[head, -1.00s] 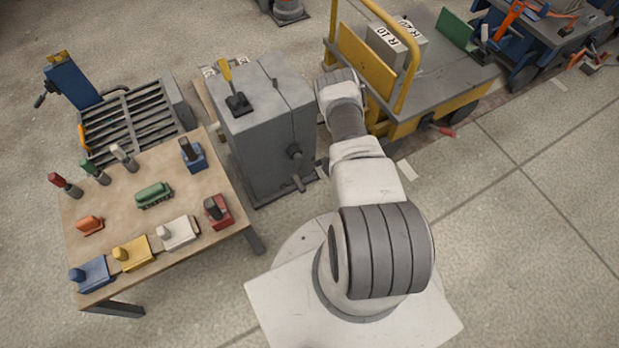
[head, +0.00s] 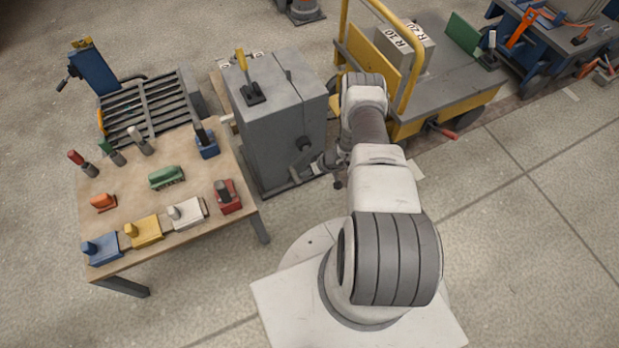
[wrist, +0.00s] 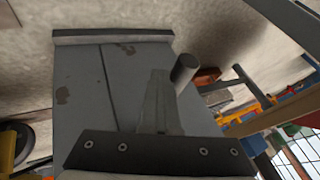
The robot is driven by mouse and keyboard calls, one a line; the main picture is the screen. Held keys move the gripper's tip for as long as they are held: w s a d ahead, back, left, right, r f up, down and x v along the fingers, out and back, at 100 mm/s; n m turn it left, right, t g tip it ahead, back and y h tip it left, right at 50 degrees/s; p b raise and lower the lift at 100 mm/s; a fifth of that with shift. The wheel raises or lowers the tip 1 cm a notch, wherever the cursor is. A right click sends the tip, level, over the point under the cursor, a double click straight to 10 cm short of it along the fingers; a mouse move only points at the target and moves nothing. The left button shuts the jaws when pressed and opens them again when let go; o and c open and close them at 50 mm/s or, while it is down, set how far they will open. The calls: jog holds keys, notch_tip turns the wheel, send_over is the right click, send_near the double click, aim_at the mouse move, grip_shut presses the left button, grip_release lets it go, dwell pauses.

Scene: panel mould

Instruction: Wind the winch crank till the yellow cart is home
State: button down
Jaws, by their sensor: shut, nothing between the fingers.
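The winch is a grey cabinet (head: 272,130) with a yellow-handled lever (head: 247,75) on top. Its crank (head: 303,147) is on the side facing me, the arm hanging downward. My gripper (head: 322,166) is small and partly hidden by my arm in the head view; it is just right of the crank, shut and empty. In the wrist view, the crank handle (wrist: 184,70) stands out close ahead against the cabinet (wrist: 85,85). Whether my fingers touch the crank I cannot tell. The yellow cart (head: 455,98) stands right of the winch, behind my arm.
A wooden table (head: 205,225) with coloured blocks and tools stands left. A slatted frame (head: 150,105) stands behind it. A blue cart (head: 545,40) is at the far right.

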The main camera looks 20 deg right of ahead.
jog(key=shift+s+a+r+p, duration=0.1)
jog(key=shift+a+r+p, duration=0.2)
jog(key=shift+a, duration=0.25)
jog(key=shift+s+a+r+p, duration=0.1)
jog(key=shift+a+r+p, duration=0.15)
jog(key=shift+a, duration=0.4)
dwell(0.7)
